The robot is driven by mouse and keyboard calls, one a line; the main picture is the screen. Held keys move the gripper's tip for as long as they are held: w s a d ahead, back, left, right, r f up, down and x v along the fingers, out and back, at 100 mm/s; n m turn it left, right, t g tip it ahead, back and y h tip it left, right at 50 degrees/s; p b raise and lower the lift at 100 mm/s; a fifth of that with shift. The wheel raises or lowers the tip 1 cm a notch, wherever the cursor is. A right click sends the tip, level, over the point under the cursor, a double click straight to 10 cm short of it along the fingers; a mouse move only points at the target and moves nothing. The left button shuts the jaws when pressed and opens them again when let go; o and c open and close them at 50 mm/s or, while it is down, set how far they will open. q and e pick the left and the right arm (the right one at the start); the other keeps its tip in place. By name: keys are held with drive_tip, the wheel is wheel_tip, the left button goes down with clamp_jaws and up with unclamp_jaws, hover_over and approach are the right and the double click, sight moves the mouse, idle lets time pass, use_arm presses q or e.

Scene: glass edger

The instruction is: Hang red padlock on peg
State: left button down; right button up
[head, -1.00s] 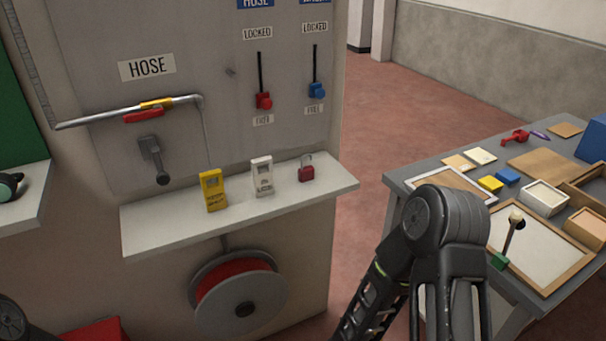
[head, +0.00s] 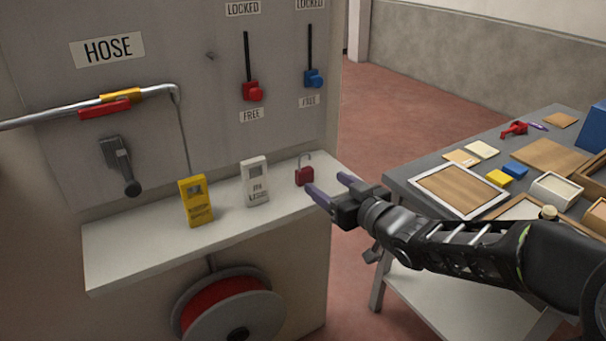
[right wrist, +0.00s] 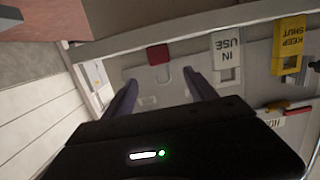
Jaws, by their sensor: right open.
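The red padlock (head: 304,176) stands on the white shelf (head: 130,255) near its right end, with its grey shackle up. It also shows in the right wrist view (right wrist: 158,54), where the picture is upside down. A small dark peg (head: 210,56) sticks out of the grey panel above the shelf, left of the red lever. My right gripper (head: 328,184) is open and empty, just right of and in front of the padlock, with its fingers towards it. In the right wrist view the gripper (right wrist: 160,78) has the padlock between its finger directions, beyond the tips. My left gripper is out of view.
A white IN USE tag (head: 255,182) and a yellow tag (head: 195,202) stand left of the padlock. A pipe (head: 50,118) and levers are on the panel above. A hose reel (head: 232,310) sits below the shelf. A cluttered grey table (head: 400,176) is at right.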

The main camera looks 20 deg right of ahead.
sight(307, 173)
drive_tip(key=shift+w+a+f, duration=0.1)
drive_tip(key=shift+w+f, duration=0.1)
drive_tip(key=shift+w, duration=0.55)
drive_tip(key=shift+w+a+f, duration=0.1)
drive_tip(key=shift+w+f, duration=0.05)
drive_tip(key=shift+w, duration=0.55)
drive_tip(key=w, duration=0.3)
drive_tip(key=w+f, duration=0.1)
drive_tip(key=w, duration=0.1)
drive_tip(key=shift+a+p, duration=0.4)
drive_tip(key=shift+c, duration=0.3)
clamp_jaws()
